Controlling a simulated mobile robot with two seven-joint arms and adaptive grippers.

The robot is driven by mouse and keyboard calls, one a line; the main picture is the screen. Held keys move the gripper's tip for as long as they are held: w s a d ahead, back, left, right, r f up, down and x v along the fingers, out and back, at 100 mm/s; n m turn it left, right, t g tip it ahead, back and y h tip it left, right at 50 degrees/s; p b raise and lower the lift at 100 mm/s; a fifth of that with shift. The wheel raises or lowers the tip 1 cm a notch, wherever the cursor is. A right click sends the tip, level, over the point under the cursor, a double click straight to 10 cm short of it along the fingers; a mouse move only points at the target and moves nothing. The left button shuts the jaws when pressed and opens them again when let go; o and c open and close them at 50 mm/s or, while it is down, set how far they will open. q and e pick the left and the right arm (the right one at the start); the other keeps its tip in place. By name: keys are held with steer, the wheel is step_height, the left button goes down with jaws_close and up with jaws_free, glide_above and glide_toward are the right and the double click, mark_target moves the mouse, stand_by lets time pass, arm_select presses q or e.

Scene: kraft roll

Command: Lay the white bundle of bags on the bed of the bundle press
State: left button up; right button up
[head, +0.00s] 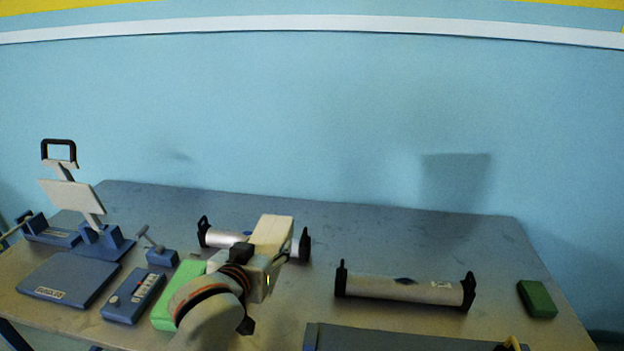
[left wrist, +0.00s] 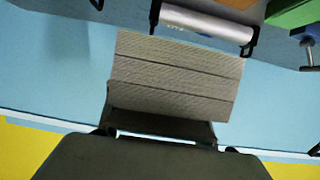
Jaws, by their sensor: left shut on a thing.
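The white bundle of bags (head: 272,233) looks cream in the head view and is held up above the table, in front of a roll. It also shows in the left wrist view (left wrist: 175,75) as a pale block with lines across it. My left gripper (head: 256,270) is shut on its near end. The bundle press (head: 90,232) stands at the table's left, blue with a pale raised plate and a dark handle on top. A flat blue plate (head: 68,280) lies in front of it; I cannot tell whether it is part of the press. My right gripper is not in view.
A silver roll on black end stands (head: 222,238) is partly hidden behind the bundle. A pale roll (head: 405,289) stands to the right. A blue control box (head: 132,296) and a green block (head: 182,286) lie between press and gripper. Another green block (head: 537,298) lies far right.

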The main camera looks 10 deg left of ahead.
arm_select(q)
steer(key=a+r, duration=0.3)
steer(key=r, duration=0.3)
steer(key=s+a+r, duration=0.1)
steer(key=a+r, duration=0.3)
steer(key=r, duration=0.3)
steer(key=shift+a+r+n+y, duration=0.2)
steer(key=shift+a+n+y, duration=0.1)
steer(key=shift+y, duration=0.1)
